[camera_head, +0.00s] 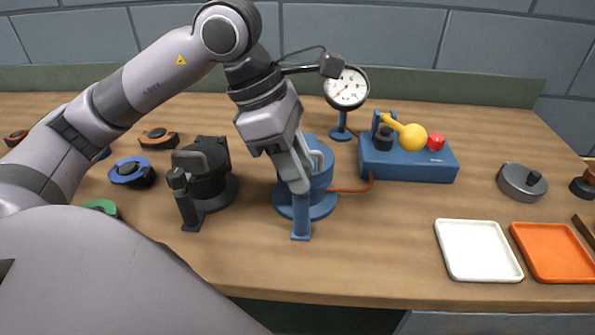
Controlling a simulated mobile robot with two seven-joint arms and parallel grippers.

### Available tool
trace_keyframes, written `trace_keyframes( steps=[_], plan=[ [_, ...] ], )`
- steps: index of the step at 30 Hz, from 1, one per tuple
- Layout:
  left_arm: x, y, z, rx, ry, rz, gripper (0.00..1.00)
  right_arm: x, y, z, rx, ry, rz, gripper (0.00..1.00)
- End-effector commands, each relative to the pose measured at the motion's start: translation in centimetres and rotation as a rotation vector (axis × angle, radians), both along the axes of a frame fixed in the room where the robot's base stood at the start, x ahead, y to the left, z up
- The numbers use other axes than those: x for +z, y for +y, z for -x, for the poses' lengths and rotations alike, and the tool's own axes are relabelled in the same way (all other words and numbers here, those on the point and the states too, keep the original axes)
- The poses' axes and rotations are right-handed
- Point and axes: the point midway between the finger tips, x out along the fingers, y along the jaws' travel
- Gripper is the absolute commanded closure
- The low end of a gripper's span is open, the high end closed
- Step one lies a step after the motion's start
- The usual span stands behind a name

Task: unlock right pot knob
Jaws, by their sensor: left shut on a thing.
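The right pot (322,177) is blue and stands on a round blue base near the middle of the table. A blue post (301,222) rises at its front. My left gripper (299,186) points down over the front of this pot, its fingertips at the top of the post. It is shut on the right pot knob, which the fingers hide. The left pot (208,172) is black, with its own post and dark knob (177,178) in plain view at its front. My right gripper is not in view.
A pressure gauge (346,88) stands behind the right pot. A blue box (410,165) with a yellow lever is joined by a red hose. White (440,245) and orange (517,245) trays lie at the front right. Rings lie at left; a grey disc (521,183) lies right.

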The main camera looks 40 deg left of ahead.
Motion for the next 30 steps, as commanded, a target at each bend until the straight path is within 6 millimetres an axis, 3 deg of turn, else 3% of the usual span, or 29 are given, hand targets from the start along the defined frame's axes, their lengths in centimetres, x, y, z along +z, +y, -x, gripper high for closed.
trace_keyframes(
  steps=[18, 30],
  plan=[
    [0.0, -0.3, 0.2, 0.574, -0.004, 0.0, 0.99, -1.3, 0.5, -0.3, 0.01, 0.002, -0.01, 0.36],
    [0.1, -0.4, 0.3, 0.826, -0.002, 0.001, 0.99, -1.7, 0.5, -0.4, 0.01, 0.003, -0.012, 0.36]
  ],
)
